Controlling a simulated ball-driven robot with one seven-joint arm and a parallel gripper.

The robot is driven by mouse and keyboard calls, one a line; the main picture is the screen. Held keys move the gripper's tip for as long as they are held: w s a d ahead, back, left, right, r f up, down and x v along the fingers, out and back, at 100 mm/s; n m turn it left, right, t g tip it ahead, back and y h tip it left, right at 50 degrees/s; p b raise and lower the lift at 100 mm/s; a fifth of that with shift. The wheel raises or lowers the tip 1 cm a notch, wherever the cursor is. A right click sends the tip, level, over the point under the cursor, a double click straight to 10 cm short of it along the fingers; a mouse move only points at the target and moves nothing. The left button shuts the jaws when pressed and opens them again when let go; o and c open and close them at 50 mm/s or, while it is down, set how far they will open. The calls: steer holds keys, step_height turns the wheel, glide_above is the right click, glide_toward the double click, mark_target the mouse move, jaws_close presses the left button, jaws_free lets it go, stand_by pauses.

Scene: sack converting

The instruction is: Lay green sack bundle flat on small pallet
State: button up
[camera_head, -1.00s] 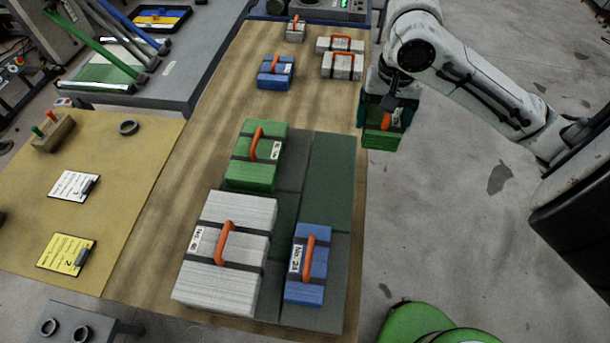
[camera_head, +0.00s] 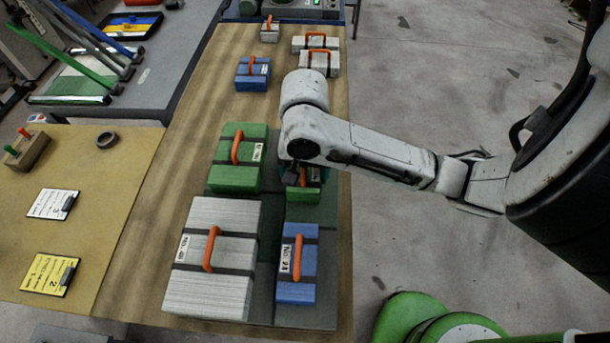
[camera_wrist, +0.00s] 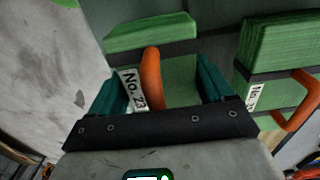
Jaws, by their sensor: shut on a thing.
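My gripper (camera_wrist: 160,82) has its teal fingers shut on a small green sack bundle (camera_wrist: 180,72) with a dark strap, an orange handle and a "No. 23" label. In the head view the green bundle (camera_head: 303,193) shows partly under my arm, over the back right part of the dark green pallet (camera_head: 312,214). I cannot tell whether it touches the pallet. It looks about level. A larger green bundle (camera_head: 235,170) lies to its left, a grey bundle (camera_head: 210,270) at front left and a blue bundle (camera_head: 298,265) in front of it.
Farther back on the brown table lie another blue bundle (camera_head: 252,73) and several grey ones, such as this grey bundle (camera_head: 320,62). A yellow-brown side table (camera_head: 95,190) with clipboards stands at left. Open floor (camera_head: 430,240) lies to the right.

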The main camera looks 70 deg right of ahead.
steer(key=shift+d+f, duration=0.1)
steer(key=shift+f, duration=1)
steer(key=o, duration=1)
steer(key=shift+f, duration=0.15)
step_height(320, 180, up, 12)
steer(key=shift+r+p, duration=0.15)
steer(key=shift+p, duration=0.15)
